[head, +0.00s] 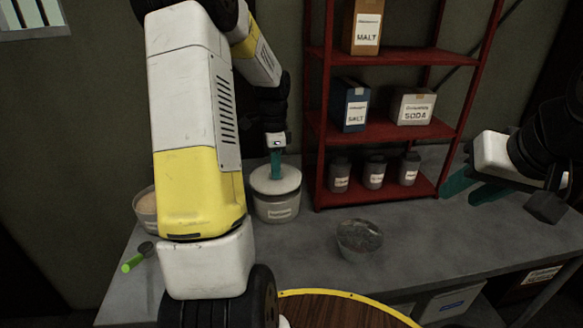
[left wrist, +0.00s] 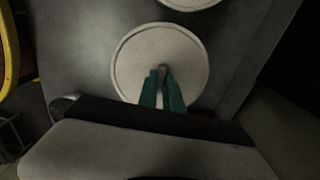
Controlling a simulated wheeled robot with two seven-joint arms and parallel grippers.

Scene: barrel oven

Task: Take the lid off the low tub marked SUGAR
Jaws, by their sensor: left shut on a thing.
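A low pale tub (head: 278,207) stands on the grey counter with a round whitish lid (head: 290,180) on top. The label on its front is too small to read. My left gripper (head: 276,176) points down at the middle of the lid. In the left wrist view, its teal fingers (left wrist: 162,76) are shut on the small knob at the centre of the lid (left wrist: 135,60). I cannot tell whether the lid is seated or slightly raised. My right gripper (head: 468,190) is at the right, its teal fingers apart and empty.
An open tub (head: 146,207) with tan contents is partly behind my left arm. A green-handled scoop (head: 138,257) and a clear bowl (head: 360,238) are on the counter (head: 440,245). A red shelf (head: 390,133) with boxes and dark jars stands behind. A yellow-rimmed wooden round (head: 340,310) is in front.

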